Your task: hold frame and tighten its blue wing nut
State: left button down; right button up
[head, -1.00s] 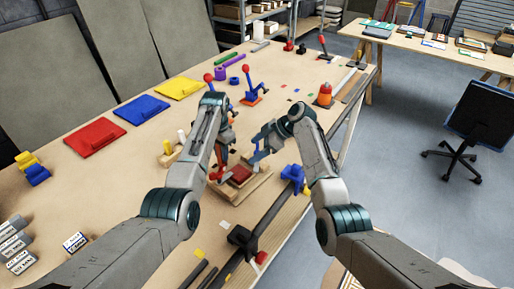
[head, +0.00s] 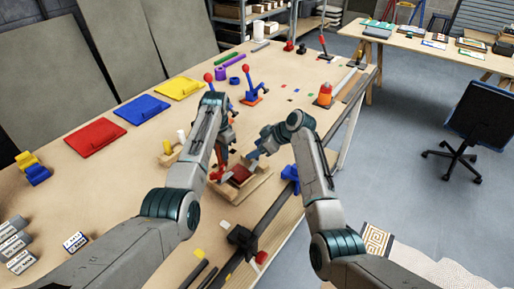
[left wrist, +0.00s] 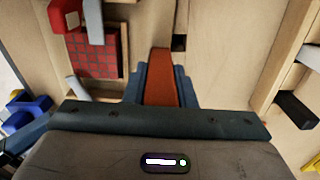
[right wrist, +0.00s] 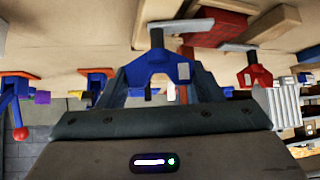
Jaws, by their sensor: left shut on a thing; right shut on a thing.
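The wooden frame (head: 258,188) lies on the workbench with a red brick-pattern panel (head: 238,175) in it. The panel also shows in the left wrist view (left wrist: 98,55). My left gripper (left wrist: 163,78) is shut on an orange-brown bar (left wrist: 162,92) over the frame; I cannot tell how the bar joins it. In the head view my right gripper (head: 256,151) is at the frame's far right; the nut is mostly hidden there.
A red clamp-like part (right wrist: 252,76) with a grey bar stands beside the blue nut. A blue fixture (head: 291,174) sits right of the frame, near a dark rail (head: 278,208). Red (head: 95,137), blue (head: 141,108) and yellow (head: 178,88) plates lie at the bench's back.

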jog(key=shift+m+t+h, duration=0.8)
jog(key=shift+m+t, duration=0.4)
jog(key=shift+m, duration=0.7)
jog(key=o, duration=1)
jog(key=v, duration=1.2)
